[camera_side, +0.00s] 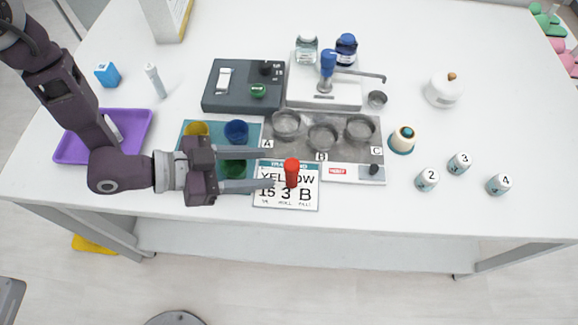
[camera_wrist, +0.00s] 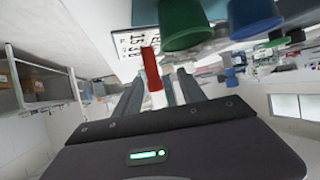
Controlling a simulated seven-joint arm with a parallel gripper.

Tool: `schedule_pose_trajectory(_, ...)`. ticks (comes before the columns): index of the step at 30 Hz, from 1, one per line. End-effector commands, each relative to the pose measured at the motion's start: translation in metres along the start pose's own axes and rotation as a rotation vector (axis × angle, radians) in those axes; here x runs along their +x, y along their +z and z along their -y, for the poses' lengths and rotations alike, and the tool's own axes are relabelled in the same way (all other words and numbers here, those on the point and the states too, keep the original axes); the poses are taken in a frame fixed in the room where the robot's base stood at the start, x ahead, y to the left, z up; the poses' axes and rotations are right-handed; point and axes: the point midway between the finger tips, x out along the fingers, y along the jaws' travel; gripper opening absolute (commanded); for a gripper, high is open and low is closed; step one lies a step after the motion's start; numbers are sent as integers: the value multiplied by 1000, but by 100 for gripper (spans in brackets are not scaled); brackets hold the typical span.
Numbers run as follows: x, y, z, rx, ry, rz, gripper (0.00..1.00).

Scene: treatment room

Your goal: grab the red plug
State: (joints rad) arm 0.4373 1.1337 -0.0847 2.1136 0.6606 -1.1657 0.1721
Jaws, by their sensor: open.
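The red plug (camera_side: 291,172) stands out in front of the printed card (camera_side: 271,201) in the side view, which reads "YELLOW 15 3 B". In the wrist view the red plug (camera_wrist: 151,68) has a red end and a pale part nearer my palm. My gripper (camera_side: 274,170) comes in from the left, with its two fingers apart and level. The plug is at the fingertips, roughly between their lines; I cannot tell how deep it is between them. My gripper also shows in the wrist view (camera_wrist: 160,90), open, with no clear grip on the plug.
A teal tray with a yellow cup (camera_side: 197,129), a blue cup (camera_side: 236,131) and a green cup (camera_side: 233,169) lies under and beside my gripper. A grey tray (camera_side: 343,153) with metal bowls lies behind the plug. Numbered jars (camera_side: 427,180) stand right. The front right tabletop is clear.

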Motion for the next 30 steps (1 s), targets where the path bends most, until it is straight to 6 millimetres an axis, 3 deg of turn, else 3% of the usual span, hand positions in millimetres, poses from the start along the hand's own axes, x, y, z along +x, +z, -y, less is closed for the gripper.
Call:
schedule_pose_trajectory(3,8,9,-18,-16,39,-42,48)
schedule_pose_trajectory(15,70,2,-17,-16,40,-47,48)
schedule_pose_trajectory(23,77,2,-16,-18,37,-45,48)
schedule_pose_trajectory(30,76,2,-16,-18,37,-45,5)
